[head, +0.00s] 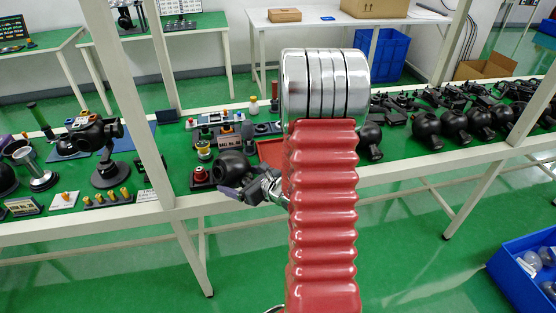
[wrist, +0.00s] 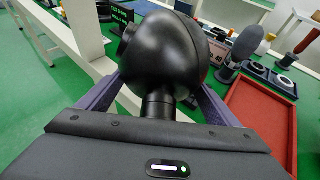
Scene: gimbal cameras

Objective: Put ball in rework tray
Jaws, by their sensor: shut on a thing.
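My gripper (head: 243,187) is shut on a black ball (head: 229,165) with a short neck. In the wrist view the ball (wrist: 168,55) sits between the two purple fingers, its neck towards the palm. The red tray (head: 268,152) lies on the green bench, partly hidden behind my red arm. In the wrist view the red tray (wrist: 262,118) is to the right of the ball, and its visible floor is empty. The ball is apart from the tray, to its left, near the bench's front edge.
A white post (head: 137,100) stands left of my gripper. A red-and-black round part (head: 200,176) is close left of the ball. Several black balls (head: 455,124) line the bench at right. A label sign (head: 229,141) stands behind the held ball.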

